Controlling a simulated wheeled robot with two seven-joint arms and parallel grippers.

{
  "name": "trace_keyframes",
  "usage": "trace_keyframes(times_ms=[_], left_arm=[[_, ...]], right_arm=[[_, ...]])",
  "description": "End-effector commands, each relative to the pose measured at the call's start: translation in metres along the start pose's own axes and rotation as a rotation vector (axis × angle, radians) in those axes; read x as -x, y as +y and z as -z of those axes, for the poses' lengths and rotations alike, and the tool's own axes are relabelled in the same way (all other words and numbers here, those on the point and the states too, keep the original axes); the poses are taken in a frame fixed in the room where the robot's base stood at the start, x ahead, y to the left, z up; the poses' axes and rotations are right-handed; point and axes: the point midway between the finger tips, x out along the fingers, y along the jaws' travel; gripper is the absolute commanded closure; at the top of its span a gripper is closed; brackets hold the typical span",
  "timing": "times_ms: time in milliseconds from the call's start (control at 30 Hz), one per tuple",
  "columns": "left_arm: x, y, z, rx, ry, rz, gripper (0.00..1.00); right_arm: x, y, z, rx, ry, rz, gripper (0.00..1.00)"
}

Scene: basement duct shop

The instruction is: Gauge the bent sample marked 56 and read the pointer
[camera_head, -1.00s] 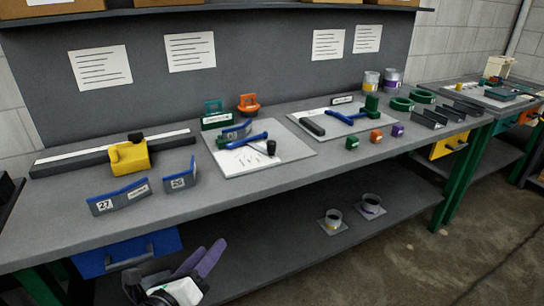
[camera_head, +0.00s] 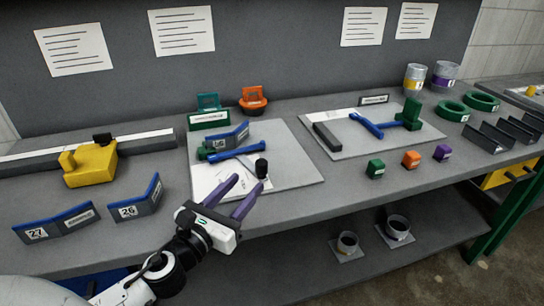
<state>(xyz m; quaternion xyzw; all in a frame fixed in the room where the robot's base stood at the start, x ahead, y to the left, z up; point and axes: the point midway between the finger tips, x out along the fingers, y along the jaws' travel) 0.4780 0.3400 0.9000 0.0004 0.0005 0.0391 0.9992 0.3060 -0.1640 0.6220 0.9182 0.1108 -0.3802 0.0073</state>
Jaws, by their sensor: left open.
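A bent grey sample with a blue edge (camera_head: 228,139) lies at the back of the left white board (camera_head: 295,170); its number is too small to read surely. In front of it lies a blue bar (camera_head: 238,152) with a green end, and a black knob (camera_head: 261,168) stands near a printed sheet. Two more bent samples, marked 27 (camera_head: 56,226) and 26 (camera_head: 136,202), stand on the bench to the left. My left gripper (camera_head: 246,184), with purple fingers, is open and empty at the board's front edge. My right gripper is out of view.
A yellow block tool (camera_head: 90,166) sits by a long bar at left. Green (camera_head: 208,118) and orange (camera_head: 253,101) items stand behind the board. A second board (camera_head: 345,146) holds a blue and green tool. Small cubes (camera_head: 376,169) stand at the bench front.

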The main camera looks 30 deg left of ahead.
Motion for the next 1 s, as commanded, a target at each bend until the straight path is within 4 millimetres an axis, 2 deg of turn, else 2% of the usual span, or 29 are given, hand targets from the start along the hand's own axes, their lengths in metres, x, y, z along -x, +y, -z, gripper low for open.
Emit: trace_keyframes(times_ms=[167,500,700,1000], left_arm=[[-0.027,0.000,-0.003,0.000,-0.003,-0.001,0.57],[-0.081,0.001,-0.001,0.002,-0.001,-0.001,0.57],[-0.095,0.000,0.000,0.000,0.001,0.000,0.57],[-0.096,0.000,0.000,0.001,0.001,0.000,0.57]], right_arm=[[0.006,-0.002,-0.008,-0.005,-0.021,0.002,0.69],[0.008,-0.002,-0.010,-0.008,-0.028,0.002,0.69],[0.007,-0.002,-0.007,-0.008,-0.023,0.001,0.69],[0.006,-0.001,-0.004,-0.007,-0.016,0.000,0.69]])
